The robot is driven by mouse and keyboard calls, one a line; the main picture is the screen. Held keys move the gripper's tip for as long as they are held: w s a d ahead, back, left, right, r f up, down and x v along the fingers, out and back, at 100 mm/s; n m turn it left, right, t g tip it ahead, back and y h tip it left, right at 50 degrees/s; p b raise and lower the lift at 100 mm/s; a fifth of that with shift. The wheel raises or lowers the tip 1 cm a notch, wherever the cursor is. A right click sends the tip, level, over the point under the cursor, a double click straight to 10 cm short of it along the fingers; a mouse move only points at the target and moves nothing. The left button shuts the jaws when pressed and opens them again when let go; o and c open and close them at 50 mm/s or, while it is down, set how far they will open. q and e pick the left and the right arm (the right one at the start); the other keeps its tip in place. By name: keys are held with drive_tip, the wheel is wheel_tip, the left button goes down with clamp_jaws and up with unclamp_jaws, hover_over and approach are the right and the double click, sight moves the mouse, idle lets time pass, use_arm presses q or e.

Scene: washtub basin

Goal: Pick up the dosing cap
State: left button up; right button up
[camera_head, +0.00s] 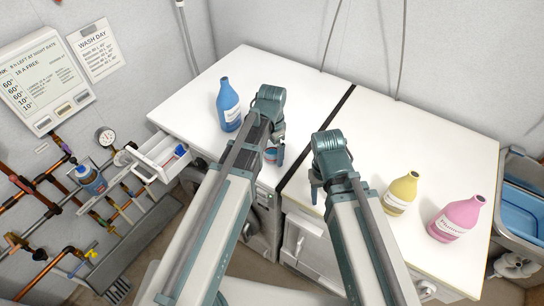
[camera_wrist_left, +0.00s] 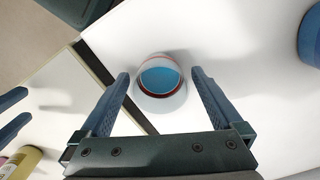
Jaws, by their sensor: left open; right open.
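The dosing cap (camera_wrist_left: 160,98) is a small pale cup with a reddish band and a blue inside. It stands on the white top near its front edge, and is partly hidden behind my left gripper in the head view (camera_head: 270,157). My left gripper (camera_wrist_left: 160,75) is open, with one finger on each side of the cap. My right gripper (camera_head: 316,190) is open and empty at the front edge of the right-hand top.
A blue bottle (camera_head: 228,106) stands left of my left gripper. Yellow (camera_head: 401,193) and pink (camera_head: 457,218) bottles stand at right. An open drawer (camera_head: 150,160) juts out at left. A dark gap (camera_head: 343,100) divides the two white tops. The back of both tops is clear.

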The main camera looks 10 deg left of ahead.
use_arm(q)
drive_tip(key=c, duration=1.4)
drive_tip(key=shift+o, duration=0.2)
drive_tip(key=shift+r, duration=0.15)
use_arm(e)
drive_tip(key=shift+r, duration=0.15)
